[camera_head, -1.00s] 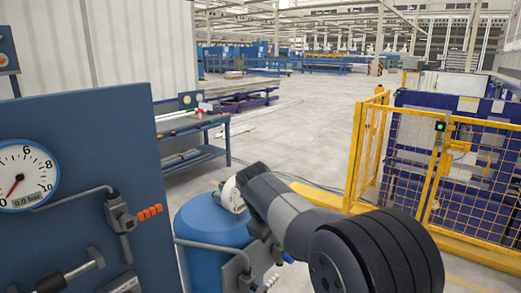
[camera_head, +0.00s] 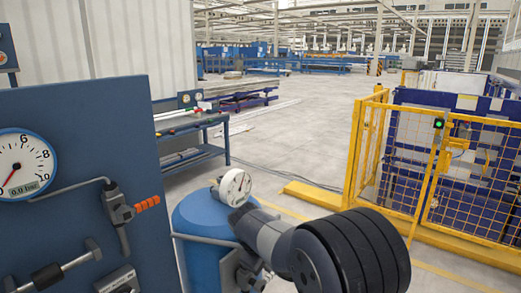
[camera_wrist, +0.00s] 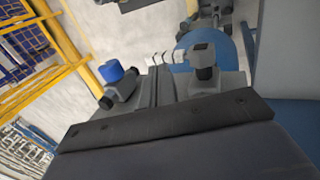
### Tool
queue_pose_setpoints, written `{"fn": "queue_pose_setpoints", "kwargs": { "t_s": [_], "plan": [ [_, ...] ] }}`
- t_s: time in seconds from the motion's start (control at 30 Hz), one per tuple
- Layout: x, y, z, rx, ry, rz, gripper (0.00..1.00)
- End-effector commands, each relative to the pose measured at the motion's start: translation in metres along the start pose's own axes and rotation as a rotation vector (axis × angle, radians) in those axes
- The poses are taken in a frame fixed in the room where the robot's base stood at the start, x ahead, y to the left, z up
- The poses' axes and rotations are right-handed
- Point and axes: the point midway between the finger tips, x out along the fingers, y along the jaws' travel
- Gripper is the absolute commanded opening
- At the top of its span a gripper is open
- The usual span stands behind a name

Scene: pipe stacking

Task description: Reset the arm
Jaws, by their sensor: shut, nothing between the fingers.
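My arm (camera_head: 350,250) reaches in from the lower right in the head view, in front of a blue tank (camera_head: 195,215). My gripper is hard to make out there, mostly hidden behind the arm.
A blue panel (camera_head: 75,130) with a gauge (camera_head: 22,165) and valve handles stands close at left. A white gauge (camera_head: 235,187) sits on the tank. A yellow fence (camera_head: 365,150) stands at right. A workbench (camera_head: 200,155) stands behind; the floor beyond is open.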

Motion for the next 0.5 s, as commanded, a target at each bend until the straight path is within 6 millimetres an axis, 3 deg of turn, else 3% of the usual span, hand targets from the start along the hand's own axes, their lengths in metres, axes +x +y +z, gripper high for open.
{"fn": "queue_pose_setpoints", "kwargs": {
  "t_s": [0.5],
  "plan": [
    [-0.006,-0.017,0.0,-0.004,0.001,0.283,0.0]
  ]
}}
